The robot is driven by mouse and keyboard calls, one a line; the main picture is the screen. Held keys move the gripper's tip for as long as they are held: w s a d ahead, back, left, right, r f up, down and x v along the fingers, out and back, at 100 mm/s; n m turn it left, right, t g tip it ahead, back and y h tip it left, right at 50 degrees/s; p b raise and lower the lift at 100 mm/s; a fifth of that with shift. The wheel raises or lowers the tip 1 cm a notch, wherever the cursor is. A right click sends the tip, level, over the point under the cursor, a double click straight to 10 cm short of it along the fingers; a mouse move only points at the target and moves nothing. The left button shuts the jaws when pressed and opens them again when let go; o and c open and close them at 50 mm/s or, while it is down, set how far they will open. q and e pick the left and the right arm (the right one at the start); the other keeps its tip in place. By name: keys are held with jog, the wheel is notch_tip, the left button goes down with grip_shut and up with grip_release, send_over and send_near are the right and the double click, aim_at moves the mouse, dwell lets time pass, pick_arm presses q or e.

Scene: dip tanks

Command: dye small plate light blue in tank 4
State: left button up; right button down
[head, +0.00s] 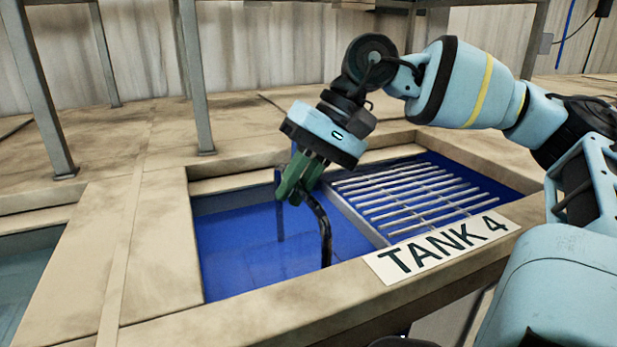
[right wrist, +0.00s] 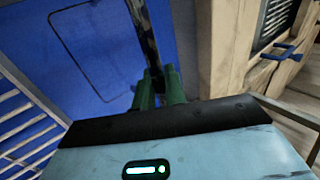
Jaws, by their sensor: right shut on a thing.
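Tank 4 (head: 240,312) is an open basin of deep blue liquid (head: 245,255) set in a pale, stained bench. My right gripper (head: 292,194), with green fingers, is above the liquid, left of a metal grate. In the right wrist view its fingers (right wrist: 159,90) are shut on a dark, thin, curved tool (right wrist: 143,28). In the head view this tool (head: 325,235) runs down to the liquid; its lower end is hidden. No small plate shows clearly. A thin dark rounded outline (right wrist: 62,40) shows in the blue; I cannot tell what it is. My left gripper is out of view.
A slatted metal grate (head: 420,198) covers the right part of the tank. A "TANK 4" sign (head: 442,247) lies on the front rim. Another basin with grey-green liquid (head: 25,270) is at the far left. Metal posts (head: 195,75) stand behind on the bench.

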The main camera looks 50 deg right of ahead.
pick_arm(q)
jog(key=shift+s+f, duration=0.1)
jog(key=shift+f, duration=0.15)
pick_arm(e)
jog(key=shift+w+a, duration=0.3)
jog(key=shift+a, duration=0.2)
jog(key=shift+w+a, duration=0.3)
jog(key=shift+a, duration=0.2)
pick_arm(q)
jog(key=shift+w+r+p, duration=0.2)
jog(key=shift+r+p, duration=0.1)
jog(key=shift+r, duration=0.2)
pick_arm(e)
jog(key=shift+s+d, duration=0.35)
jog(key=shift+d, duration=0.25)
jog(key=shift+s+d, duration=0.3)
jog(key=shift+d, duration=0.25)
